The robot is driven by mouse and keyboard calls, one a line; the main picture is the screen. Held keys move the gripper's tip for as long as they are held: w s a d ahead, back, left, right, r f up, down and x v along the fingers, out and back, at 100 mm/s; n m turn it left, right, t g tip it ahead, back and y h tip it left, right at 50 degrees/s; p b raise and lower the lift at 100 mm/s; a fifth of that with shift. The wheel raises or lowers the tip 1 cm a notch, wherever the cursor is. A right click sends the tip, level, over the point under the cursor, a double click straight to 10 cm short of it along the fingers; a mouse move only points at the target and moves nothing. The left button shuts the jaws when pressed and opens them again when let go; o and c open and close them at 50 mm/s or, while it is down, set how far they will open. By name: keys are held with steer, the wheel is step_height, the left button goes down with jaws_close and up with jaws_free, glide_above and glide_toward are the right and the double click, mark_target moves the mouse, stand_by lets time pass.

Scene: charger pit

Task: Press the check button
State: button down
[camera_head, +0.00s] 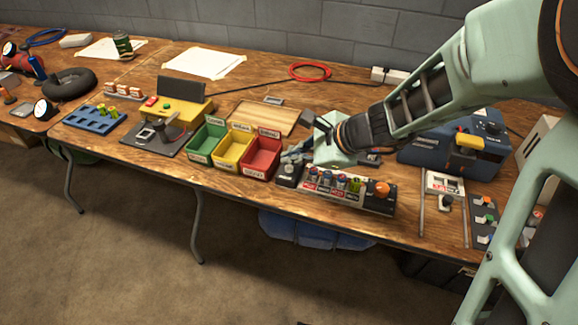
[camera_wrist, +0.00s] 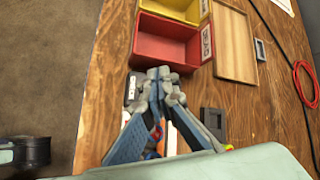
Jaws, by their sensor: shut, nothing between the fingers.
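My gripper (camera_head: 290,156) is shut and empty, low over the front of the wooden table, between the red bin and a dark charger strip. In the wrist view its closed fingertips (camera_wrist: 157,74) point toward the red bin's near edge. The charger strip (camera_head: 318,196) holds several coloured cells and has a round orange knob (camera_head: 382,189) at its right end. Its left end carries a grey block with a dark round top (camera_head: 289,170), just below my fingertips. In the wrist view my fingers hide most of the strip. I cannot read which control is the check button, nor tell whether the fingertips touch anything.
Green (camera_head: 207,141), yellow (camera_head: 233,148) and red (camera_head: 262,157) bins stand left of my gripper. A wooden tray (camera_head: 264,117) lies behind them. A blue case (camera_head: 440,150) is to the right. A red cable coil (camera_head: 310,71) lies at the back. The table's front edge is close.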

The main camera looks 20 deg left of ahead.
mark_target(291, 169)
stand_by(0.5)
steer(key=shift+f+b, duration=0.4)
steer(key=shift+b, duration=0.15)
steer(key=shift+f+b, duration=0.45)
steer(key=shift+b, duration=0.05)
stand_by(0.4)
steer(key=shift+r, duration=0.1)
steer(key=shift+r+p, duration=0.7)
steer(key=shift+r, duration=0.05)
step_height(291, 169, up, 5)
steer(key=p, duration=0.4)
stand_by(0.3)
stand_by(0.6)
